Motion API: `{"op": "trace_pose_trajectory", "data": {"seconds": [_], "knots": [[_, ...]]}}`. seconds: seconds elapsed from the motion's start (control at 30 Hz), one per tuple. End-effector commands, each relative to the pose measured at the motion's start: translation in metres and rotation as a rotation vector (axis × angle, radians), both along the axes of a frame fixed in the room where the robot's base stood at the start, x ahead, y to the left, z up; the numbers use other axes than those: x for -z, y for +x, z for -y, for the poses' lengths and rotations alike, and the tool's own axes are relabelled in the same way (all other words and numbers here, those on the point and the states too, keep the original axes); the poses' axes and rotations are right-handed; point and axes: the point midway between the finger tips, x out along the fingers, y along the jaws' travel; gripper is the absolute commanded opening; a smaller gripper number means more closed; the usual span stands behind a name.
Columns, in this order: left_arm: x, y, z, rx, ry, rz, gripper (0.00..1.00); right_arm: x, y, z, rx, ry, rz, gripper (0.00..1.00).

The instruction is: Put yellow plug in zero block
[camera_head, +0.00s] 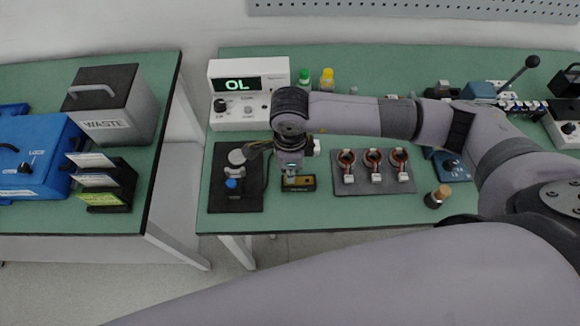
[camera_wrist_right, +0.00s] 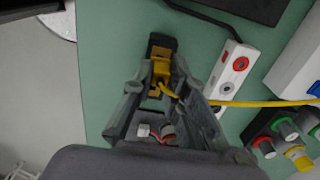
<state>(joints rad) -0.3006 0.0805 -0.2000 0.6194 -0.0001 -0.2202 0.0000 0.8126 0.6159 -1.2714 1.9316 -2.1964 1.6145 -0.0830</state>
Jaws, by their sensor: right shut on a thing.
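The yellow plug (camera_wrist_right: 161,70) is between the fingertips of my right gripper (camera_wrist_right: 164,74) in the right wrist view, with its yellow cable trailing back between the fingers. The gripper is shut on it. The zero block (camera_wrist_right: 162,42), black with a brass-yellow face, lies directly beyond the plug. In the head view, my right gripper (camera_head: 291,175) points down over the zero block (camera_head: 300,184) at the front of the green bench. The fingers partly hide the block, and I cannot tell whether the plug is seated in it. My left gripper is not in view.
A meter reading "OL" (camera_head: 240,85) stands behind. A black plate with a fixture (camera_head: 237,200) lies left of the block, and a grey tray with several ring-shaped parts (camera_head: 350,186) lies right. The yellow cable (camera_wrist_right: 262,103) runs right past a white socket box (camera_wrist_right: 231,70).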

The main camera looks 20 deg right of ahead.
Motion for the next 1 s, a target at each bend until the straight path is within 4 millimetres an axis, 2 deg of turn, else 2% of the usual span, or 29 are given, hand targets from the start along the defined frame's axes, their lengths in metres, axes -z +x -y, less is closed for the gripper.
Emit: {"op": "trace_pose_trajectory", "data": {"seconds": [1.0], "knots": [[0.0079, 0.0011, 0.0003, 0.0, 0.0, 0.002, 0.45, 0.0026, 0.0, 0.0005, 0.0, 0.001, 0.0, 0.0]]}}
